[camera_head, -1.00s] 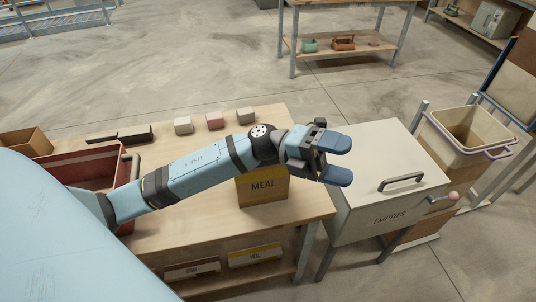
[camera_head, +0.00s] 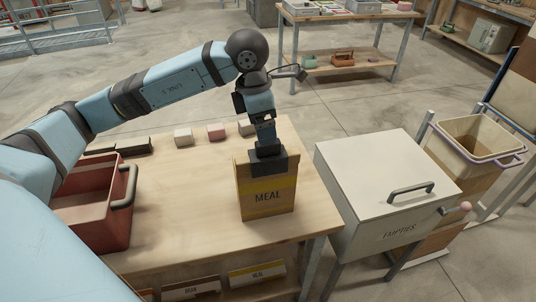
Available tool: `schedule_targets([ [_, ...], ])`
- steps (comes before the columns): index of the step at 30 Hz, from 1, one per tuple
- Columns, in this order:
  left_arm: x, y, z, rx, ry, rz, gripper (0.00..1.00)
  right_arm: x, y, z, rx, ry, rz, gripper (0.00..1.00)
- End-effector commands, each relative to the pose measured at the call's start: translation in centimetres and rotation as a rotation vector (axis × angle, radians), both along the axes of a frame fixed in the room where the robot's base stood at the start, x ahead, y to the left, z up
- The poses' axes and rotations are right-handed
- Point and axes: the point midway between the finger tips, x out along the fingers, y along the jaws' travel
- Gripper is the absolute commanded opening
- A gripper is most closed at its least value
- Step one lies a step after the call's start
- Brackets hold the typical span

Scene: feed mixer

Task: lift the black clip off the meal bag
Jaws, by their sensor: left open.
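The meal bag (camera_head: 266,199) stands upright on the wooden workbench, a brown bag with a yellow band reading MEAL. A black clip (camera_head: 262,164) sits at its top edge, partly hidden by my gripper. My right gripper is not in view.
A red bin with a grey handle (camera_head: 92,205) stands left on the workbench. Small blocks (camera_head: 216,131) lie along its back edge. A pale EMPTIES box (camera_head: 385,190) with a lid handle stands to the right. The bench front is clear.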

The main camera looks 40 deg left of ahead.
Motion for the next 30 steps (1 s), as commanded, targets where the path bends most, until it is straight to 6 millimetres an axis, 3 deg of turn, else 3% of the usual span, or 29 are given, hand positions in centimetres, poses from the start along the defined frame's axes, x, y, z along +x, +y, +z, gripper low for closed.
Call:
schedule_targets([
  [3, 0.2, -0.2, -1.9, -0.001, 0.002, -0.001, 0.83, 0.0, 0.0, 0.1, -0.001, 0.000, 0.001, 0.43],
  [11, 0.4, -0.6, -3.8, -0.002, 0.003, -0.002, 0.83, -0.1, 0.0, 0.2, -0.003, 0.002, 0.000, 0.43],
  [18, 0.7, -1.3, -7.3, -0.003, 0.004, -0.002, 0.83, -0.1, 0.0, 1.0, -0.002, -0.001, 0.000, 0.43],
  [28, 0.8, -1.4, -8.1, -0.003, 0.000, -0.002, 0.83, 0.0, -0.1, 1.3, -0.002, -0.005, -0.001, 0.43],
  [30, 0.8, -1.4, -8.1, -0.003, 0.000, -0.001, 0.69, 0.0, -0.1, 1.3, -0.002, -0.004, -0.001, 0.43],
])
